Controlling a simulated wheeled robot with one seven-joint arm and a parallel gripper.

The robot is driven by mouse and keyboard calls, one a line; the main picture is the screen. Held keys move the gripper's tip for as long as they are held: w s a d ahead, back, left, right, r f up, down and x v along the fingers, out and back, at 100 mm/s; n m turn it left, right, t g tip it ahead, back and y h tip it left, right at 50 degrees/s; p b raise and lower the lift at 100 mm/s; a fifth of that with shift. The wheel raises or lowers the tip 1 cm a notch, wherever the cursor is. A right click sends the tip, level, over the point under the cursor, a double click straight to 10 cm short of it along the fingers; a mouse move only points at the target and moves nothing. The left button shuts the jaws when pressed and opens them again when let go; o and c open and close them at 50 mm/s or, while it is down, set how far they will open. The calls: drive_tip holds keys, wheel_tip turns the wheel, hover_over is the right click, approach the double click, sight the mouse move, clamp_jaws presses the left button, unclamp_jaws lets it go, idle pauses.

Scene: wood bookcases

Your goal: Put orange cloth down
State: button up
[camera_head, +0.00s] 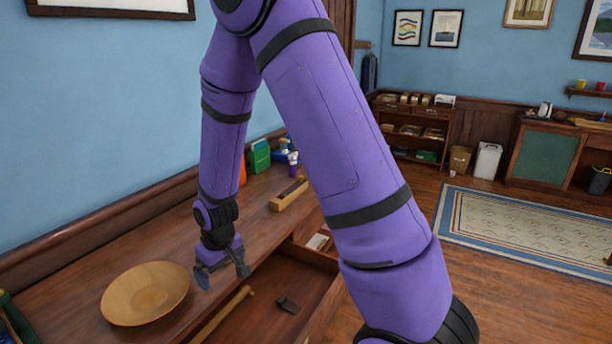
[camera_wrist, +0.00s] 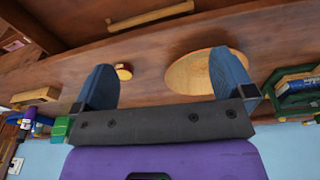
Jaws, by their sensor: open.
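My gripper (camera_head: 222,272) is open over the wooden counter, right of the round wooden bowl (camera_head: 145,293). In the wrist view its two blue-grey fingers (camera_wrist: 167,62) are spread wide with nothing held between them. I cannot make out an orange cloth in either view. A small red and tan round item (camera_wrist: 123,71) lies on the counter beside the left finger in the wrist view; I cannot tell what it is. A narrow orange thing (camera_head: 242,173) stands at the back of the counter, partly hidden by my arm.
An open drawer (camera_head: 265,291) with a small dark item (camera_head: 287,305) juts out in front of the counter. A long wooden block (camera_head: 289,194), a green box (camera_head: 260,156) and blue items stand farther along. A green caddy (camera_wrist: 290,92) is beyond the bowl in the wrist view.

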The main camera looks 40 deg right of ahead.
drive_tip(key=s+d+r+m+t, duration=0.1)
drive_tip(key=s+r, duration=0.3)
drive_tip(key=r, duration=0.6)
drive_tip(key=s+d+r+t, duration=0.1)
drive_tip(key=s+d+r, duration=0.15)
drive_tip(key=r, duration=0.75)
drive_tip(key=s+d+r, duration=0.1)
drive_tip(key=s+r, duration=0.4)
drive_tip(key=s, duration=0.4)
drive_tip(key=s+r+m+t, duration=0.1)
drive_tip(key=s+r, duration=0.5)
drive_tip(key=s, duration=0.3)
drive_tip(key=shift+d+r+m+t, duration=0.3)
drive_tip(key=shift+d, duration=0.1)
